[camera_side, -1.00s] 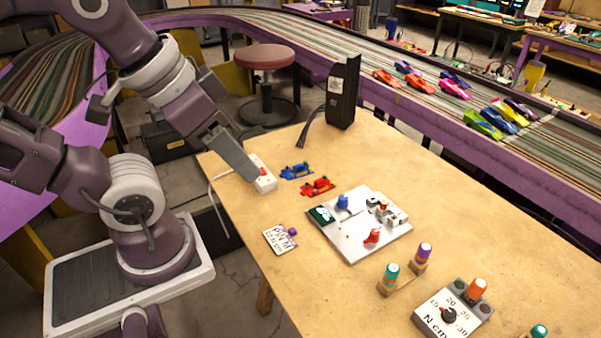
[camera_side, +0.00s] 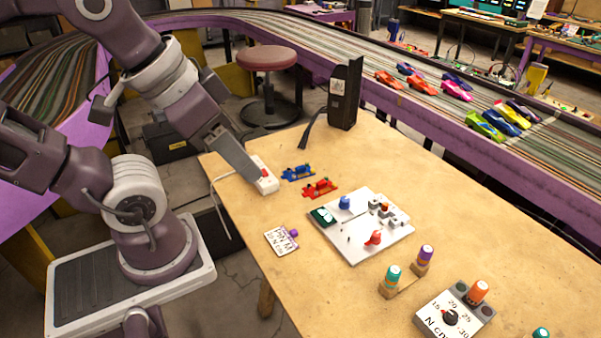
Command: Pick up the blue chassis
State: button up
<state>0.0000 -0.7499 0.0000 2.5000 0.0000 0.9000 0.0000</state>
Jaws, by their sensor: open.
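The blue chassis (camera_side: 298,173) lies flat on the wooden table, near its far left part. The red chassis (camera_side: 320,188) lies just in front of it and to the right. My gripper (camera_side: 254,178) hangs to the left of the blue chassis, over or beside the white power strip (camera_side: 264,176). It is apart from both chassis and holds nothing that I can see. Its two fingers overlap from this side, so the gap between them does not show.
A white fixture board (camera_side: 362,243) with blue and red knobs stands mid-table. A label card (camera_side: 281,241) lies left of it. Capped bottles (camera_side: 391,280) and a torque dial box (camera_side: 449,316) stand at the front right. A black holder (camera_side: 345,92) stands at the back edge.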

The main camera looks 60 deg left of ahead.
jog(key=w+a+r, duration=0.1)
jog(key=w+a, duration=0.2)
jog(key=w, duration=0.8)
jog(key=w+a+f+m+g, duration=0.15)
jog(key=w+a+f, duration=0.35)
jog(key=w+a, duration=0.5)
send_near(300, 167)
jog(key=f, duration=0.1)
jog(key=x, duration=0.7)
jog(key=shift+w+a, duration=0.1)
jog(key=shift+a, duration=0.05)
jog(key=shift+w+f+t, duration=0.2)
jog(key=shift+f+t, duration=0.05)
jog(key=shift+f, duration=0.1)
grip_shut()
